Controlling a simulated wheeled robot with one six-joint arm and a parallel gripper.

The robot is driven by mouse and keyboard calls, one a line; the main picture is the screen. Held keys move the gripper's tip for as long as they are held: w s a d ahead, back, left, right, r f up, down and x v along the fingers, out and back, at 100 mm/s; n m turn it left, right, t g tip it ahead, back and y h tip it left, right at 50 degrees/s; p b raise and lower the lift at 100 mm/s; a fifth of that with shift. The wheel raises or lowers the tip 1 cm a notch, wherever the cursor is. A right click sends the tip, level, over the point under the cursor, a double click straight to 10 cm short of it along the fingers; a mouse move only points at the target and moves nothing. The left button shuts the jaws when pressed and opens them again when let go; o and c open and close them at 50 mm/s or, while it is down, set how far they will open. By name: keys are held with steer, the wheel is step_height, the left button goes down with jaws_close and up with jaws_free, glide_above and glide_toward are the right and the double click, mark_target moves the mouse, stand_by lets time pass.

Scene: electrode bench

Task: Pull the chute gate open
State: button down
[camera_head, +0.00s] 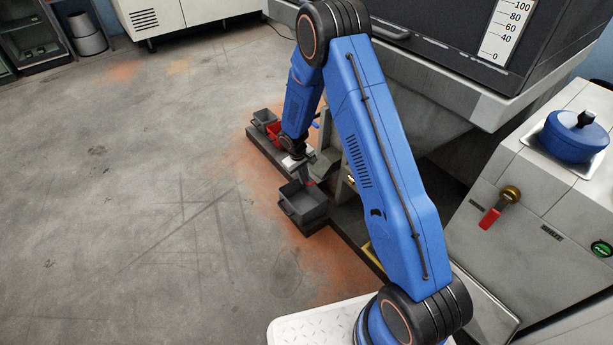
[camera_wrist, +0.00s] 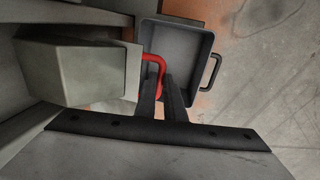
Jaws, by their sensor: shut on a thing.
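The red gate handle (camera_wrist: 154,60) is a bent bar standing out from the grey chute (camera_wrist: 75,70) in the wrist view. My gripper (camera_wrist: 160,82) has its two dark fingers close together at the handle, shut on its lower end. A dark grey open bin (camera_wrist: 186,48) lies beyond and below the fingers and looks empty. In the head view my gripper (camera_head: 303,172) is low beside the machine, just above the same bin (camera_head: 304,205). The gate plate itself is hidden, so how far open it is cannot be told.
A second grey bin (camera_head: 264,117) and a red bin (camera_head: 275,130) stand farther along the low dark rail. The big hopper (camera_head: 430,95) rises behind my arm. A valve with a red lever (camera_head: 491,217) is at the right. The floor (camera_head: 140,190) to the left is clear.

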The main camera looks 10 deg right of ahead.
steer(key=shift+s+a, duration=0.3)
steer(key=shift+a, duration=0.45)
steer(key=shift+s+a, duration=0.35)
steer(key=shift+a, duration=0.35)
steer(key=shift+s+a, duration=0.3)
steer(key=shift+a, duration=0.45)
steer(key=c, duration=1.8)
jaws_free()
steer(key=shift+c, duration=0.2)
steer(key=shift+r, duration=0.1)
step_height(320, 180, up, 17)
steer(key=s+a, duration=0.1)
steer(key=a, duration=0.2)
steer(key=shift+s, duration=0.1)
